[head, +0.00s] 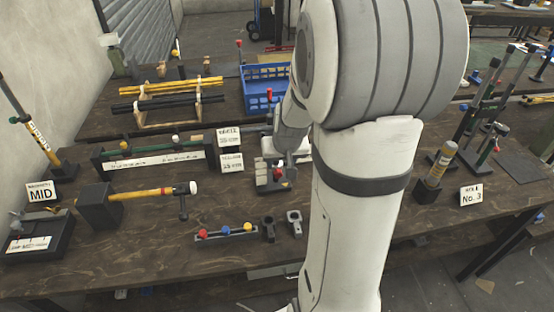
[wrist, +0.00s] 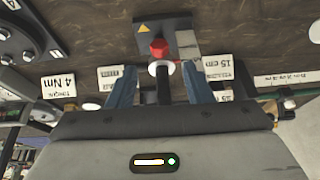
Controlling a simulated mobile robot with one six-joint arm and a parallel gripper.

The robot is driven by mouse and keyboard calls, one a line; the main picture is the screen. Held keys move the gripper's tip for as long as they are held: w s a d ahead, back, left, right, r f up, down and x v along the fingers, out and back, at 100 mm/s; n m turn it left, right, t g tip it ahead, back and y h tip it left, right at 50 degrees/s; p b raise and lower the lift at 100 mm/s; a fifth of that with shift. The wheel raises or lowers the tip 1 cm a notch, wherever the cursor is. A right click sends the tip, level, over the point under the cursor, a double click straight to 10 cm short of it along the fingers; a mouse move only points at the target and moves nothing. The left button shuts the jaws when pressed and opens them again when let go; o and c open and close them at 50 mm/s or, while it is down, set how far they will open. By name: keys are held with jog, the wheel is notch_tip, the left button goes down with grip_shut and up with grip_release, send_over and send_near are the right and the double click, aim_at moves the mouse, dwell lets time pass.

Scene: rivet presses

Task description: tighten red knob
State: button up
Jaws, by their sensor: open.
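My gripper (wrist: 160,74) is open, with blue fingers spread to either side of the shaft and collar. The knob lies near the fingertips in the wrist view, with gaps visible on both sides. I cannot tell whether it is within the fingers' depth. In the head view my arm hides part of the device and most of the gripper.
A strip with red, blue and yellow knobs (head: 226,232) lies nearer the front edge. A mallet (head: 152,191) in a block and a long gauge fixture (head: 155,160) stand left. A blue crate (head: 266,90) is behind.

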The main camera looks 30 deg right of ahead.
aim_at(279, 171)
jog(key=x, duration=0.7)
jog(key=shift+s, duration=0.1)
jog(key=c, duration=1)
jog(key=b, duration=0.3)
jog(key=shift+d+f, duration=0.2)
jog(key=shift+f, duration=0.15)
jog(key=b, duration=0.2)
jog(key=shift+f+b, duration=0.1)
jog(key=shift+b, duration=0.2)
jog(key=shift+y+b, duration=0.4)
jog(key=shift+b, duration=0.85)
jog(key=shift+r+b, duration=0.2)
jog(key=shift+b, duration=0.45)
jog(key=shift+r+y, duration=0.25)
jog(key=shift+y, duration=0.05)
